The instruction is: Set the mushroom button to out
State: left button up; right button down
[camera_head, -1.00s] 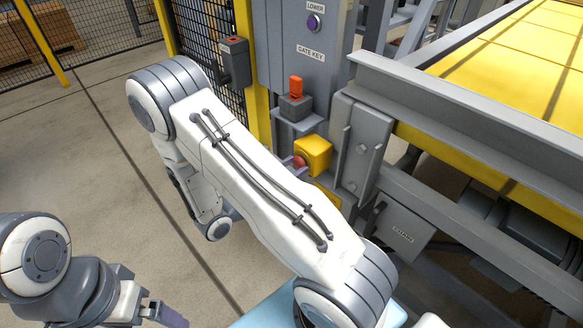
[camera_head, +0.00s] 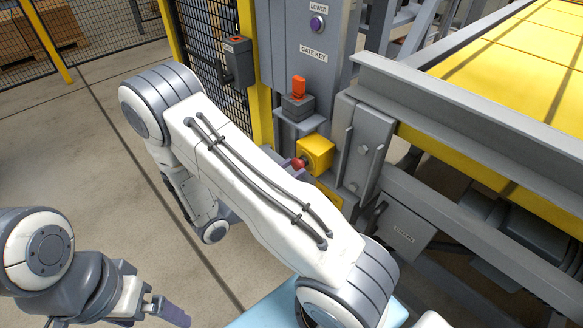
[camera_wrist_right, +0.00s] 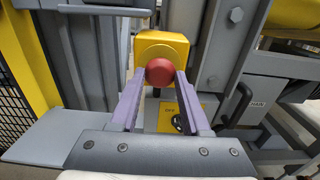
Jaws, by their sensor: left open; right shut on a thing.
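The red mushroom button (camera_head: 298,164) sits on the front of a yellow box (camera_head: 317,152) on the grey machine post. In the right wrist view the round red head (camera_wrist_right: 159,72) is between the tips of my right gripper (camera_wrist_right: 160,82), with the yellow box (camera_wrist_right: 150,45) behind it. My right gripper is shut on the button, with one purple finger on each side. In the head view my right arm hides most of that gripper; only a fingertip shows beside the button. My left gripper (camera_head: 172,312) is open and empty at the lower left, far from the box.
Above the box is a grey switch with an orange top (camera_head: 299,88). A panel labelled GATE KEY (camera_head: 312,52) stands behind it. A mesh fence with a yellow post is to its left. A grey-railed yellow platform (camera_head: 520,70) is at right. The floor at left is clear.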

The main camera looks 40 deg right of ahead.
jog(key=shift+c, duration=1.5)
grip_release()
jog(key=a, duration=1)
jog(key=shift+s+a, duration=0.25)
jog(key=shift+s, duration=0.15)
jog(key=s+a+r+m+g+y, duration=0.1)
jog(key=s+a+r+m+y, duration=0.4)
jog(key=s+a+y, duration=0.4)
jog(key=s+a+r+m+y, duration=0.3)
jog(key=s+a+m+y, duration=0.3)
jog(key=a+y, duration=0.3)
notch_tip(320, 180, up, 16)
jog(key=y+p, duration=0.1)
jog(key=p, duration=1.5)
jog(key=shift+s+d+r+m+p, duration=0.2)
jog(key=shift+d+r+m+p, duration=0.05)
jog(key=shift+d+m+p, duration=0.05)
